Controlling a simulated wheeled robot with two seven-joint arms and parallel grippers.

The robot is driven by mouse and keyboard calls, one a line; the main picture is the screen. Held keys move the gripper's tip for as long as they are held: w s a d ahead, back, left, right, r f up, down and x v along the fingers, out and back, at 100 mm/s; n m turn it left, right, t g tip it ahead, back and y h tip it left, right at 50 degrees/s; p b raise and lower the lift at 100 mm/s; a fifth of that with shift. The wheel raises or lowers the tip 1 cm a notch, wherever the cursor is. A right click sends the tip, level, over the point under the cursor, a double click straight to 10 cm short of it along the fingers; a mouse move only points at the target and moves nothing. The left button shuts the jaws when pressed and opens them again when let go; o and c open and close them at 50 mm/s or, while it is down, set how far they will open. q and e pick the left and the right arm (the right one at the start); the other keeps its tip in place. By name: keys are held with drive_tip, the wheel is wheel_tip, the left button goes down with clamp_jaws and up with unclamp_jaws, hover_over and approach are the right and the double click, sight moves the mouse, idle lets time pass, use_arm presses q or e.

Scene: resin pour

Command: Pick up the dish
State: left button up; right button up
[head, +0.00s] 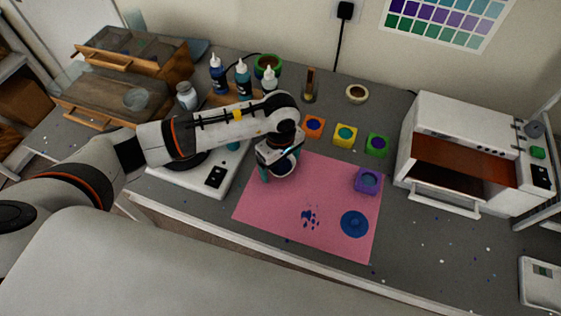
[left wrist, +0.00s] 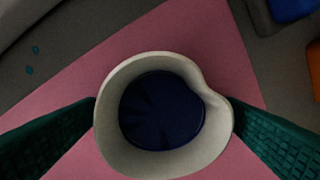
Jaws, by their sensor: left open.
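The dish (left wrist: 160,164) is a cream cup with a pouring lip on its right side in the left wrist view. Dark blue resin (left wrist: 160,110) lies in its bottom. In the head view the dish (head: 285,171) is partly hidden by my left gripper (head: 281,168). It stands at the upper left of the pink mat (head: 270,210). My left gripper is open, with its green fingers on either side of the dish, very close to its wall. Whether they touch it I cannot tell. My right gripper is not in view.
Orange (head: 314,126), yellow (head: 345,135) and green (head: 377,144) molds stand behind the mat. A purple mold (head: 367,180) and blue disc (head: 354,223) are on its right. A white oven (head: 461,150) stands open at right. Bottles (head: 243,78) stand behind my arm.

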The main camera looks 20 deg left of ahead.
use_arm(q)
drive_tip(key=c, duration=1)
drive_tip(key=shift+o, duration=0.2)
